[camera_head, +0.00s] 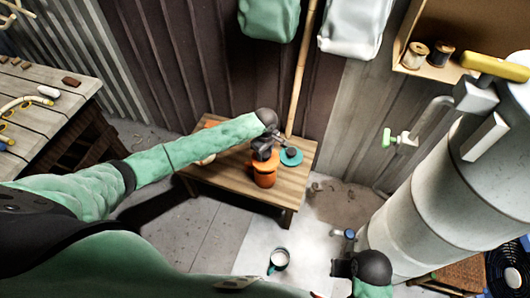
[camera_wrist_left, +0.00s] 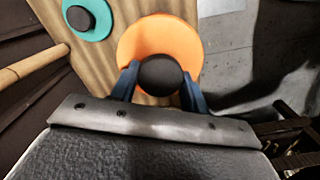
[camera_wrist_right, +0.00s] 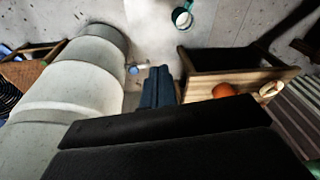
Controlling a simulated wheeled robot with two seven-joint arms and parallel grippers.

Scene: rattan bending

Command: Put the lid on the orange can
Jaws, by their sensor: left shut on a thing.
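My left gripper (camera_wrist_left: 158,82) is shut on the black knob (camera_wrist_left: 160,75) of the orange lid (camera_wrist_left: 150,38). In the head view the left gripper (camera_head: 264,151) is over the orange can (camera_head: 264,179), which stands upright on the small wooden table. The lid is at the can's top; I cannot tell whether it rests on the rim or hangs just above it. In the left wrist view the lid hides the can. My right gripper (camera_wrist_right: 157,88) is shut and empty, away from the table; its hand also shows at the lower right of the head view.
A teal lid (camera_head: 292,157) with a dark knob lies right of the can on the small table (camera_head: 231,179). A bamboo pole (camera_head: 302,70) leans behind. A mug (camera_head: 279,258) stands on the floor in front. A large pale cylinder (camera_head: 420,200) fills the right.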

